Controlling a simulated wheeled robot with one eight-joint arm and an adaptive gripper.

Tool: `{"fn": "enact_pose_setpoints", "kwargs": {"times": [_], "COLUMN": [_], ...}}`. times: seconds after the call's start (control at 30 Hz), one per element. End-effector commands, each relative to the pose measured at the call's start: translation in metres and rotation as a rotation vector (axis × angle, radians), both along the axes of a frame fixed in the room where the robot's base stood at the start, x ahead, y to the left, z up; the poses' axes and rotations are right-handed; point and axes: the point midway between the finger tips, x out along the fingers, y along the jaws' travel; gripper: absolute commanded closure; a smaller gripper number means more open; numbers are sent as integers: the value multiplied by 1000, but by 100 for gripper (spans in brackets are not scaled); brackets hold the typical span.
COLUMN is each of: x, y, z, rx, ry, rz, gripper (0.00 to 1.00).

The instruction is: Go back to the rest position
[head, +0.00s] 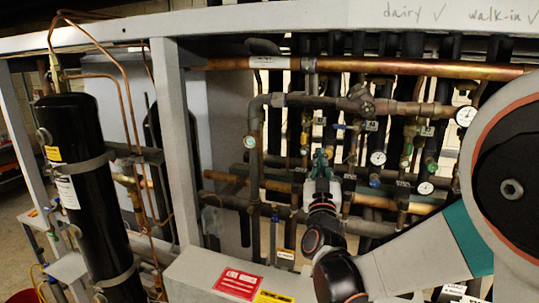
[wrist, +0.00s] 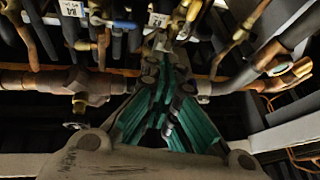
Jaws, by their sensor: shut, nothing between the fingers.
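My gripper (head: 321,163) has green fingers and sits in front of the pipes of the compressor rack in the head view. In the wrist view my gripper (wrist: 168,70) reaches up toward the pipes, its fingertips close together and nothing seen between them. Valves and tagged fittings lie just beyond the tips. I cannot tell whether the tips touch any of them. My arm comes in from the right of the head view and covers part of the rack.
A copper pipe (head: 430,68) runs across the top. Gauges (head: 378,158) and valves crowd the right of the gripper. A grey upright (head: 176,140) and a black cylinder (head: 85,190) stand left. A grey box (head: 205,278) with red and yellow labels lies below.

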Motion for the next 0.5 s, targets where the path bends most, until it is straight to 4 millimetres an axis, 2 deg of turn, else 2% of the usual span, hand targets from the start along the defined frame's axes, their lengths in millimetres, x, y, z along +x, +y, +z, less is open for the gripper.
{"fn": "enact_pose_setpoints", "kwargs": {"times": [0.1, 0.23, 0.37, 0.5], "x": [-12, -30, -56, -93], "y": [10, 20, 25, 25], "z": [5, 0, -14, -36], "rx": [-10, -14, -10, 1], "ry": [114, 254, 405, 579], "rz": [89, 171, 233, 272], "gripper": [100, 100, 100, 100]}}
